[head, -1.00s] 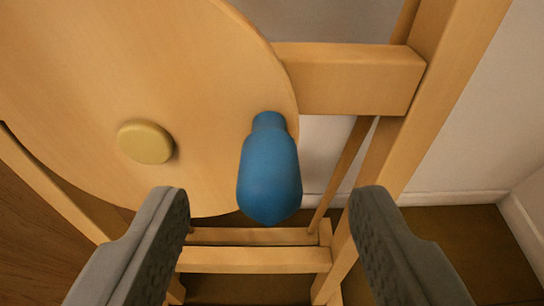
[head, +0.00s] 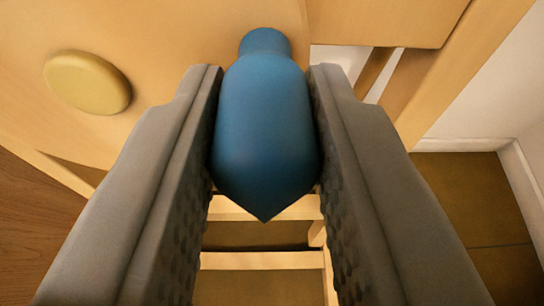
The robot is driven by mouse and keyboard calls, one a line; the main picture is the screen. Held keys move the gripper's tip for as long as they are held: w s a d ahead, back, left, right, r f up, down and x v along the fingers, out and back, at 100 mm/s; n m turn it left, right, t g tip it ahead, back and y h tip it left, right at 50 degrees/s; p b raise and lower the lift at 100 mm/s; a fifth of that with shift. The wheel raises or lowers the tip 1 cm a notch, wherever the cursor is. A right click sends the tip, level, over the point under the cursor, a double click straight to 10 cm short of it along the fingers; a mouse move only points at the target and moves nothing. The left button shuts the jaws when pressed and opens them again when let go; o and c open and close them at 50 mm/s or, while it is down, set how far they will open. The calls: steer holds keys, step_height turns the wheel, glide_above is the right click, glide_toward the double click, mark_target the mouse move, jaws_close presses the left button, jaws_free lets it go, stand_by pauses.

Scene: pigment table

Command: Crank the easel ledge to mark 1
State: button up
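The blue crank handle (head: 266,125) sticks out from the round wooden crank disc (head: 170,30) toward me, with its pointed end nearest. My gripper (head: 265,90) is shut on the handle, one grey finger pressed along each side. The yellow hub (head: 88,82) of the disc is to the left of the handle. The easel ledge and its marks are not in view.
A wooden crosspiece (head: 385,20) and an upright post (head: 450,70) of the easel stand close on the right. Lower rails (head: 262,260) lie below the handle. A white wall and brown floor (head: 480,210) show at right.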

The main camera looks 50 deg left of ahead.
mark_target(256, 192)
steer(key=shift+c, duration=1.2)
steer(key=shift+s+f, duration=0.2)
steer(key=shift+f, duration=1.65)
steer(key=s+f, duration=0.1)
steer(key=a+f, duration=0.1)
steer(key=shift+s+f, duration=0.4)
